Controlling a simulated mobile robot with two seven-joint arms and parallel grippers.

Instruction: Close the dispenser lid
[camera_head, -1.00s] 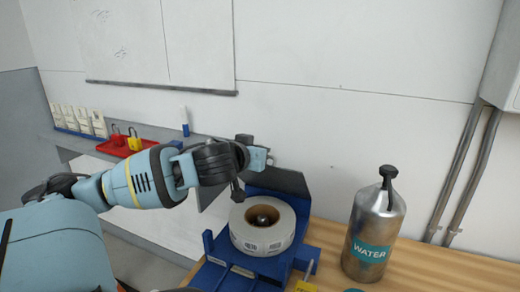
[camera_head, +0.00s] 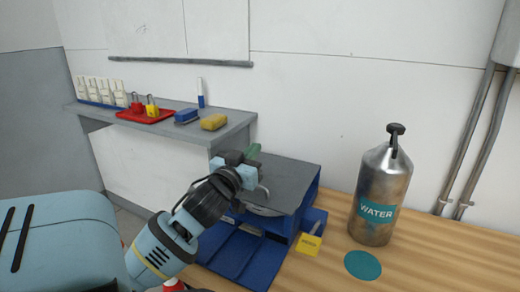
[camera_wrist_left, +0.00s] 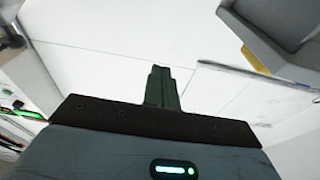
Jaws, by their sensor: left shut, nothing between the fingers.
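The blue label dispenser (camera_head: 244,258) stands on the wooden bench, with its dark grey lid (camera_head: 292,183) lying roughly level over the top. A little of the white label roll (camera_head: 262,211) shows under the lid's front edge; the rest is hidden. I cannot tell whether the lid is fully seated. My left gripper (camera_head: 254,151) is at the lid's left side, its green fingers together and empty. The shut fingers also show in the left wrist view (camera_wrist_left: 162,88). I cannot tell whether the gripper touches the lid. My right gripper is not in view.
A steel water bottle (camera_head: 372,206) stands right of the dispenser, by a teal disc (camera_head: 362,265). A yellow tag (camera_head: 309,243) is at the dispenser's front right. A grey shelf (camera_head: 232,128) behind holds a red tray (camera_head: 130,115), padlocks and a yellow sponge (camera_head: 213,122).

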